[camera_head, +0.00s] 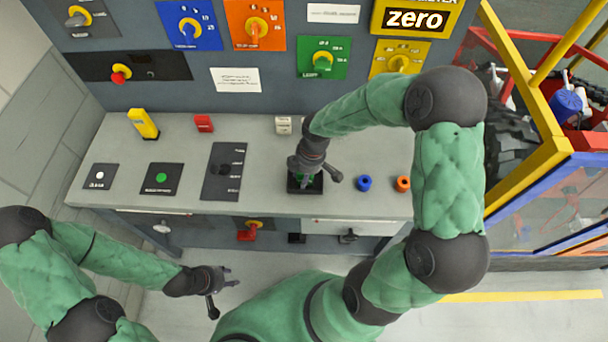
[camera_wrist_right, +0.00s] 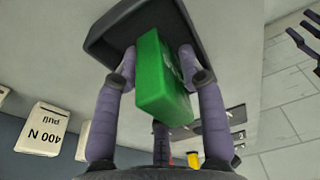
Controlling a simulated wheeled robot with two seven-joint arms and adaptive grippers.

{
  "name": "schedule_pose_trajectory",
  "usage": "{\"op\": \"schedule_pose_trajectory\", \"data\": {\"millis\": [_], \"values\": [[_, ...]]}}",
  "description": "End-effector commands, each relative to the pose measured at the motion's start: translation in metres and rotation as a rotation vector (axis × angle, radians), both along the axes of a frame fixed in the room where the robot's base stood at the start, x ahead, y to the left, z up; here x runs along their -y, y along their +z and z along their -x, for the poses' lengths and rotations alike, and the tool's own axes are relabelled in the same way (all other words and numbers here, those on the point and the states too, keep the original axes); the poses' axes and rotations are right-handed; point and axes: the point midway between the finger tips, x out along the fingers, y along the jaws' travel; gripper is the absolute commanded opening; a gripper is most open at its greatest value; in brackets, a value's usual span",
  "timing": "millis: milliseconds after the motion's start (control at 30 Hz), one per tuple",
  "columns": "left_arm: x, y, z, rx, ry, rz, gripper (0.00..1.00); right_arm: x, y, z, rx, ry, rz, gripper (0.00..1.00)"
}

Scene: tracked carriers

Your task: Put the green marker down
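The green marker (camera_wrist_right: 162,80) is a green block that fills the space between the fingers of my right gripper (camera_wrist_right: 158,72) in the right wrist view. The fingers press on its two sides. In the head view my right gripper (camera_head: 310,177) points down over a small black tray (camera_head: 293,190), and only a bit of green shows under it. The tray's dark rim (camera_wrist_right: 103,42) lies just beyond the marker's end; I cannot tell whether they touch. My left gripper (camera_head: 216,291) is empty with fingers spread, in front of the bench.
The grey bench (camera_head: 260,200) holds a yellow marker (camera_head: 143,124), a red block (camera_head: 204,123), a white block labelled 400 N (camera_wrist_right: 43,129), blue (camera_head: 364,183) and orange (camera_head: 403,184) rings, and dark plates at left. A panel with knobs stands behind. A yellow-framed cage (camera_head: 540,100) is at right.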

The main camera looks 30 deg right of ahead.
Motion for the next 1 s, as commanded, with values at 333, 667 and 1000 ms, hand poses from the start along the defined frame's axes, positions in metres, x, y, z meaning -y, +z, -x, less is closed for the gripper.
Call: {"op": "schedule_pose_trajectory", "data": {"millis": [333, 667, 1000], "values": [[0.0, 0.004, 0.0, 0.0, 0.0, 0.0, 0.4, 0.001, 0.008, 0.0, 0.001, 0.0, 0.001, 0.41], [0.0, 0.022, 0.0, 0.0, 0.0, 0.0, 0.4, 0.009, 0.069, 0.003, 0.004, -0.001, 0.001, 0.41], [0.0, 0.033, 0.0, 0.0, 0.0, 0.0, 0.4, 0.015, 0.116, 0.007, 0.0, 0.0, 0.0, 0.41]]}}
